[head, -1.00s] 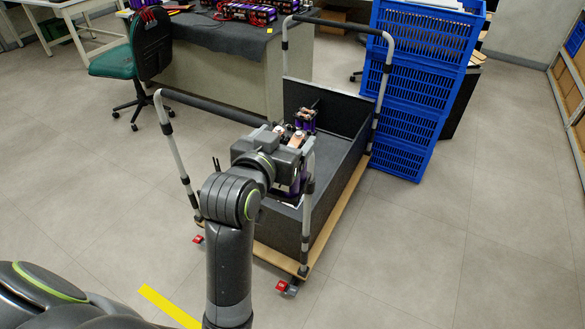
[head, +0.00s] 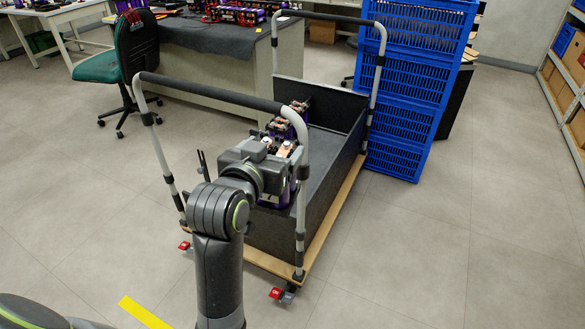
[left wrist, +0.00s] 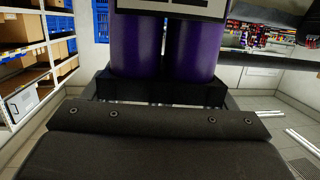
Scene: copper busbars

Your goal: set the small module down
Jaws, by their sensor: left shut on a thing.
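My left gripper (head: 268,168) is shut on a small module, above the near end of the cart. The held module has purple cells (head: 280,195) and copper pieces on top (head: 285,149); the gripper hides much of it. In the left wrist view its purple cells (left wrist: 165,48) stand upright on a black base (left wrist: 160,91). I cannot tell whether it touches the cart floor. Further back in the cart, another purple module with copper on top (head: 291,117) stands near the left side. My right gripper is not in view.
The dark-walled cart (head: 272,236) has tubular end handles (head: 215,92); the near one stands close to my left arm. Its right side looks empty. Blue crates (head: 405,120) are stacked behind it on the right. A workbench (head: 235,70) and green chair (head: 97,68) are behind left.

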